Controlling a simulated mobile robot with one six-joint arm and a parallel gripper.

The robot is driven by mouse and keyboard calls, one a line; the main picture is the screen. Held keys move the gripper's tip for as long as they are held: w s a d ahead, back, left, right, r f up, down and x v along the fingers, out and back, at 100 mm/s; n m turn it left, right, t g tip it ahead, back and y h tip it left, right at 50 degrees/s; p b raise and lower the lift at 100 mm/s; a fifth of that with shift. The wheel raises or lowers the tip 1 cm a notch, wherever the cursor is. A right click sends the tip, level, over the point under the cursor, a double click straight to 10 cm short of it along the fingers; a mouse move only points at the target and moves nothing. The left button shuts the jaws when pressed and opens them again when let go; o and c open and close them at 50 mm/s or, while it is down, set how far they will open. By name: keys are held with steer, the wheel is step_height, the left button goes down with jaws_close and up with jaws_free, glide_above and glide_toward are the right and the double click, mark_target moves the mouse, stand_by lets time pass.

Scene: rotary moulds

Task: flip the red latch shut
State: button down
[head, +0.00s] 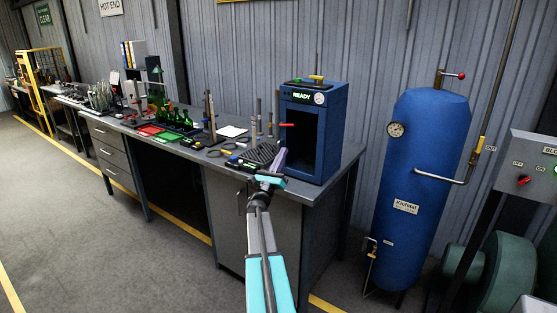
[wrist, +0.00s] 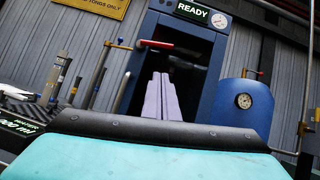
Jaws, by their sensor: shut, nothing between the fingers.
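The red latch (head: 287,125) is a short red lever at the left front edge of a blue cabinet (head: 338,120) whose display reads READY. In the wrist view the red latch (wrist: 156,44) lies roughly level across the left side of the cabinet's dark opening. My gripper (head: 281,154) is in front of the cabinet, below the latch in the picture. In the wrist view its two pale purple fingers (wrist: 160,82) are together with nothing between them. Their tips appear below the latch, with a visible space between.
The workbench (head: 325,178) carries upright rods (head: 259,118) left of the cabinet and a dark ribbed pad (head: 258,153) near my gripper. A blue tank (head: 425,170) stands right of the bench. Green bottles (head: 178,117) stand farther left.

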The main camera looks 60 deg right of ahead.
mark_target(287, 125)
steer(key=d+r+p, duration=0.1)
steer(key=r, duration=0.1)
steer(key=d+r+p, duration=0.1)
steer(key=d+r, duration=0.1)
steer(key=w+d+r+p, duration=0.1)
steer(key=d+r+p, duration=0.1)
steer(key=shift+w+r, duration=0.1)
steer(key=shift+r, duration=0.25)
steer(key=shift+w, duration=0.1)
stand_by(0.4)
steer(key=shift+a+n+t+b, duration=0.1)
steer(key=shift+n+t+b, duration=0.3)
steer(key=shift+b, duration=0.05)
